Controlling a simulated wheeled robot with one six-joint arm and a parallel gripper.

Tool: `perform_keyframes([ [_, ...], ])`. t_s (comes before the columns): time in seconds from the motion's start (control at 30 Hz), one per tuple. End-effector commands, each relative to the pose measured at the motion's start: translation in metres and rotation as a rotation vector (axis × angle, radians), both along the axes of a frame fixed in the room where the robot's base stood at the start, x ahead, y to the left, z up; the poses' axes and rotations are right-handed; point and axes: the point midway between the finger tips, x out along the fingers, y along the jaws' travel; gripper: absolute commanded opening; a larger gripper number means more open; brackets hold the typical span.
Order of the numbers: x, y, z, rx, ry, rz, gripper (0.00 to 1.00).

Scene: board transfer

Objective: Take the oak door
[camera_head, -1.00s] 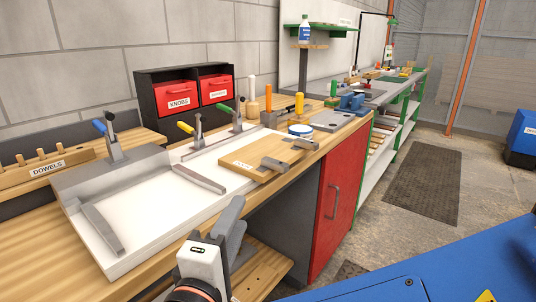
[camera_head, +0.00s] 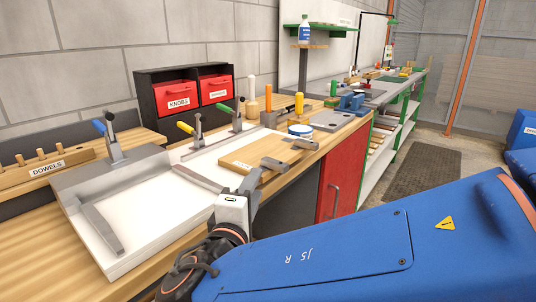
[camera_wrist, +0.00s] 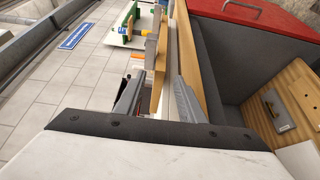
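The oak door, a light wooden board (camera_head: 240,158) with a small label, lies flat on the white panel of the bench fixture. Grey bars (camera_head: 275,163) lie at its right end. My gripper (camera_head: 248,183) is at the front edge of the bench, close to the board's near side. In the wrist view its two grey fingers (camera_wrist: 158,88) are apart with a gap between them. A wooden edge shows just past the fingertips; I cannot tell whether it belongs to the board. No contact with the board is visible.
The white fixture (camera_head: 150,215) has toggle clamps with blue, yellow and green handles behind it. A dowel rack (camera_head: 45,170), red knob drawers (camera_head: 177,95) and a blue-and-white tub (camera_head: 300,130) stand on the bench. A red cabinet door (camera_head: 340,170) is below.

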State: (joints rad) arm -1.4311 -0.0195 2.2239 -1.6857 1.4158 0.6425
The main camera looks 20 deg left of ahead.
Motion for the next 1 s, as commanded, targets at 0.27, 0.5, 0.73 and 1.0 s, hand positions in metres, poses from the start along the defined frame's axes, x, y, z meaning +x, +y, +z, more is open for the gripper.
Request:
perform_keyframes([
  [0.27, 0.024, 0.001, 0.000, 0.000, 0.000, 0.000, 0.36],
  [0.5, 0.025, 0.001, 0.000, 0.000, 0.000, 0.001, 0.36],
  [0.73, 0.025, 0.001, 0.000, 0.000, 0.000, 0.001, 0.00],
  [1.0, 0.024, 0.001, 0.002, 0.001, -0.001, 0.001, 0.00],
])
